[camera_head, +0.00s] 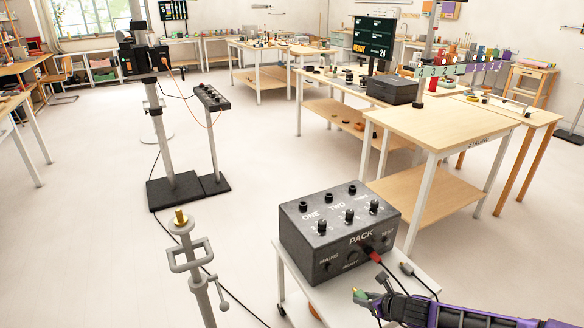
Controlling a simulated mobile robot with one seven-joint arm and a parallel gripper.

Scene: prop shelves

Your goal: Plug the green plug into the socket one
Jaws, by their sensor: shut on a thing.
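My gripper (367,298) is low at the right of centre, above or beside the white cart top and in front of the black box marked PACK (338,238). It is shut on the small green plug (358,293), whose tip shows yellowish and points left. The fingers hide part of the plug. Socket one (303,207) is at the left of the box's upper row, by the word ONE, and looks empty. The plug is apart from it, lower and to the right.
A red plug (368,251) with a dark cable is in the box's front. A grey cable end (407,268) lies on the white cart (290,287). A grey stand (188,252) rises at left. A wooden table (440,125) stands behind. Open floor lies left.

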